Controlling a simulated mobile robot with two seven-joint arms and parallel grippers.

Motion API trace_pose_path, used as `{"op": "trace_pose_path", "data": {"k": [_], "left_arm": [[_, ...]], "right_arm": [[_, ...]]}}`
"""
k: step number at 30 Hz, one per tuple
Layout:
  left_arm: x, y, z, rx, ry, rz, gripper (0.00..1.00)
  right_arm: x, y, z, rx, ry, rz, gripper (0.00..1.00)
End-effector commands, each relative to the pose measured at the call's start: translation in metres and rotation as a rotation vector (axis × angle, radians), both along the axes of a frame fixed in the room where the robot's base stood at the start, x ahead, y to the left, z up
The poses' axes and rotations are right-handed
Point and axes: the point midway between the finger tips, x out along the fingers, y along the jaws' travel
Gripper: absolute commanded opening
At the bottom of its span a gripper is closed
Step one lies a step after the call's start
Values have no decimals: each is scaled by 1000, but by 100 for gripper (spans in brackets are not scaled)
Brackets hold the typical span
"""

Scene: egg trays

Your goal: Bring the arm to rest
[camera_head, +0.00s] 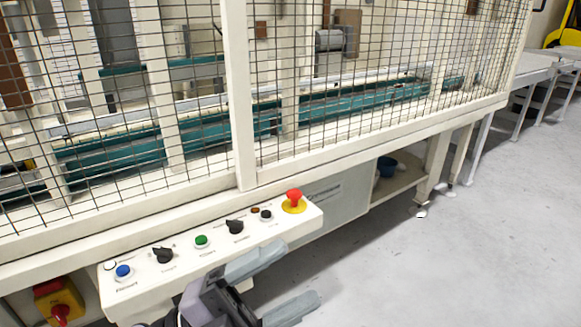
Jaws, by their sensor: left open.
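My left gripper (300,272) is at the bottom middle of the head view, with its two grey fingers spread apart and nothing between them. It is in front of and just below the right part of a cream control panel (140,290). Whether it touches the panel cannot be told. My right gripper is not in view. No egg tray can be made out.
The panel carries a red emergency button (293,197), a green button (201,241) and a blue button (123,271). Behind it stands a mesh-fenced machine (245,100). A red-and-yellow switch (58,302) is at lower left. Grey floor (450,270) is clear at right.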

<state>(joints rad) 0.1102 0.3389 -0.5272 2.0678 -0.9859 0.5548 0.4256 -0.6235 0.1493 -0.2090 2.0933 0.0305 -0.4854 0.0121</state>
Motion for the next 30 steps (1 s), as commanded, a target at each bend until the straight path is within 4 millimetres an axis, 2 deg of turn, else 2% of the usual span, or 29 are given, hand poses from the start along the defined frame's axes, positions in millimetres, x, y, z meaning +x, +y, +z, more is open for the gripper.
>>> {"op": "trace_pose_path", "data": {"k": [2, 5, 8, 9, 11, 12, 14, 15, 18, 20, 21, 30], "left_arm": [[20, 24, -15, -124, 183, 136, 72], [44, 60, -49, -239, 425, 317, 72], [53, 95, -102, -312, 689, 491, 72], [52, 108, -127, -328, 798, 557, 72], [44, 126, -165, -342, 957, 646, 72], [36, 136, -189, -346, 1062, 698, 72], [20, 147, -223, -343, 1207, 762, 72], [7, 153, -244, -336, 1300, 797, 72], [-30, 164, -290, -313, 1519, 867, 72], [-56, 168, -313, -294, 1648, 896, 72], [-51, 168, -291, -297, 1627, 894, 72], [-54, 176, -233, -294, 1619, 917, 72]], "right_arm": [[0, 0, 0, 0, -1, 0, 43], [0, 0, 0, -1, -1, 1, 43], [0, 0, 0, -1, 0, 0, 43], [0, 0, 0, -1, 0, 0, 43], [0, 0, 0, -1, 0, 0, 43], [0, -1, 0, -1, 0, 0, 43], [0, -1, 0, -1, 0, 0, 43], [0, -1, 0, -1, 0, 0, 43], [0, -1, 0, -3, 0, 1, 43], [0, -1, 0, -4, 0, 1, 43], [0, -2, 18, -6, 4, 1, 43], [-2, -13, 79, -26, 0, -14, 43]]}}
